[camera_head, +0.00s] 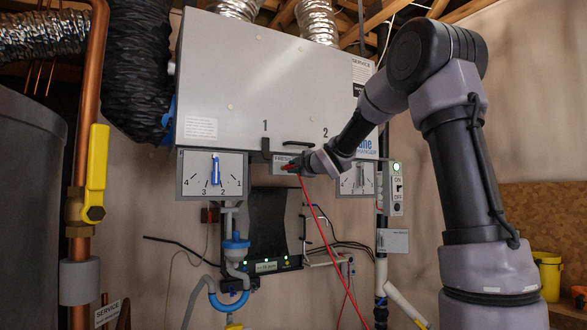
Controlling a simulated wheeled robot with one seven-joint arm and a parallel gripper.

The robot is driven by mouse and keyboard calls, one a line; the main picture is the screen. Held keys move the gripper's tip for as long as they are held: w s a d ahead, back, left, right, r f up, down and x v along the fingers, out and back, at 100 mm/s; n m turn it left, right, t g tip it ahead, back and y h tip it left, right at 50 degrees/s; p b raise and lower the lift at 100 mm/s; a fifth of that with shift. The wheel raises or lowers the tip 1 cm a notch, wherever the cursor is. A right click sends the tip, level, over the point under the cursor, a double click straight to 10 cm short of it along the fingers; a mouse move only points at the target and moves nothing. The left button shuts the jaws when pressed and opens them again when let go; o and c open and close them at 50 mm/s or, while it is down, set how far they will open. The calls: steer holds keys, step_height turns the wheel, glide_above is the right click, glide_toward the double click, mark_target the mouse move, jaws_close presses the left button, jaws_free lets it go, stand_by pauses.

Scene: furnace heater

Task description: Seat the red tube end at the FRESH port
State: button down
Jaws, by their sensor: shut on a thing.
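The red tube (318,218) hangs from my gripper (291,166) and runs down to the lower right, past the bottom edge of the view. My gripper is shut on its red end (288,167), just below the large grey exchanger box. A small labelled plate (281,158), probably the FRESH port's, is right at the gripper and partly covered by it. The port opening is hidden, so I cannot tell whether the tube end touches it or is in it.
The grey exchanger box (262,85) hangs above. A left dial (212,175) and a right dial (352,180) flank the gripper; my arm partly covers the right one. An ON/OFF switch (396,188) shows a green light. A copper pipe with a yellow valve handle (97,158) stands left.

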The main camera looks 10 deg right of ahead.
steer(key=shift+x, duration=1.3)
stand_by(2.3)
steer(key=c, duration=0.6)
jaws_free()
steer(key=shift+c, duration=0.2)
steer(key=v, duration=1.1)
steer(key=shift+w, duration=0.1)
